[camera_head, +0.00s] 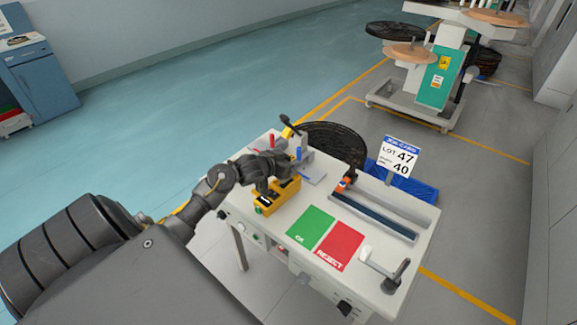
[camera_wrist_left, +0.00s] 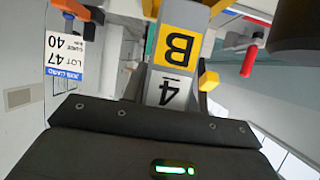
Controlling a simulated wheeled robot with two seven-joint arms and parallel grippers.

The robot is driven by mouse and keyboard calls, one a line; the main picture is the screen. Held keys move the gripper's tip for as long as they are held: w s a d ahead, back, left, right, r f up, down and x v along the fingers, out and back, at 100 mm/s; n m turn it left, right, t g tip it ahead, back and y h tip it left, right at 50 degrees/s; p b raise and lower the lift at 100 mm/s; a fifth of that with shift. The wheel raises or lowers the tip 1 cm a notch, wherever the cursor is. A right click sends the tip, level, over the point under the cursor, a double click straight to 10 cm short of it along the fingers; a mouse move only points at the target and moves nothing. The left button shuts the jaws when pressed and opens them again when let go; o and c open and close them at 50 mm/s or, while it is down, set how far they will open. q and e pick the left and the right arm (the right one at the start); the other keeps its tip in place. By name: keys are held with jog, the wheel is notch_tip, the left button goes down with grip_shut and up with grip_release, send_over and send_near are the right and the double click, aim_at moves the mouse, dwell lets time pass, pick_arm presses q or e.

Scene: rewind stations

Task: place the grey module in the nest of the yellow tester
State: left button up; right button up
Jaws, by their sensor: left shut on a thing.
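The yellow tester (camera_head: 268,205) stands on the left part of the white bench, with a dark recess in its top. My left gripper (camera_head: 272,178) is directly above and behind it, pointing down, and hides part of it. In the left wrist view, a grey module (camera_wrist_left: 180,58) with a yellow "B" label and a "4" stands out ahead of my left gripper, which is shut on it. My right gripper is not in view.
The bench (camera_head: 275,232) carries a green OK pad (camera_head: 310,228), a red REJECT pad (camera_head: 340,246), a dark rail slot (camera_head: 374,216) and a lever (camera_head: 394,277). A lot card (camera_head: 398,157) stands behind. Coloured handles (camera_head: 272,141) stand close behind the gripper.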

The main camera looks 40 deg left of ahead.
pick_arm(q)
jog(key=shift+f, duration=1.1)
jog(key=o, duration=1.1)
jog(key=shift+f, duration=0.15)
jog(key=shift+r, duration=0.25)
jog(key=shift+s, duration=0.4)
jog(key=v, duration=1.1)
jog(key=shift+s+a+r, duration=0.1)
jog(key=shift+r, duration=0.05)
